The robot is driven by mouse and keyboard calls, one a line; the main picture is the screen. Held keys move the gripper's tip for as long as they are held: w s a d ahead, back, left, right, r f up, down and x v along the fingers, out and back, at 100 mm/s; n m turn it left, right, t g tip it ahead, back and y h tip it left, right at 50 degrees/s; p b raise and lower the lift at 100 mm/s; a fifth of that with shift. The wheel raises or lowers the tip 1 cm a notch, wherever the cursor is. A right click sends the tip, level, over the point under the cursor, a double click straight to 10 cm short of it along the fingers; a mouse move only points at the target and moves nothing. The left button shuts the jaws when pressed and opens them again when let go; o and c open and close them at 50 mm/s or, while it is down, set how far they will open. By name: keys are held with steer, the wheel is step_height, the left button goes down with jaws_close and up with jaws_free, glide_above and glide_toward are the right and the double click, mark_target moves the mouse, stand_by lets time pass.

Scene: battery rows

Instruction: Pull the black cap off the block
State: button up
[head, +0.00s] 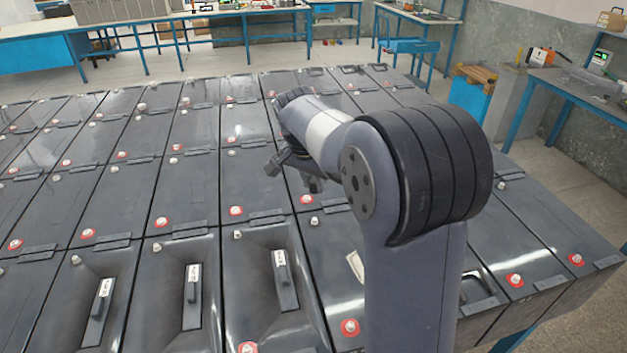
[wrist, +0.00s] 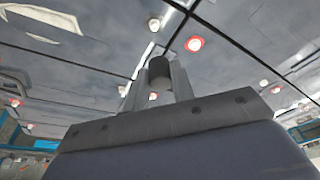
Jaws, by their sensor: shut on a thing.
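My gripper (head: 312,185) hangs low over the rows of dark grey battery blocks (head: 265,180) in the head view, mostly hidden behind my own arm. In the wrist view its two grey fingers (wrist: 159,78) are shut on a small dark cylinder, which looks like the black cap (wrist: 160,70). The cap sits upright between the fingertips. A red-ringed terminal (wrist: 195,44) and a bare pale terminal (wrist: 154,24) stand just beyond it on the blocks. I cannot tell whether the cap touches the block below. The cap does not show in the head view.
Neighbouring blocks carry red-ringed terminals (head: 235,211), pale terminals and raised edge bars. Some near blocks have recessed handles (head: 192,297) with white labels. Blue-framed benches (head: 180,30) stand behind, and another bench (head: 570,90) is at right. Floor is clear at far right.

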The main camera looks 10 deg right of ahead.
mark_target(314, 181)
steer(key=shift+r+p, duration=0.45)
steer(key=shift+r, duration=0.05)
steer(key=shift+r+p, duration=1.95)
steer(key=shift+r, duration=0.4)
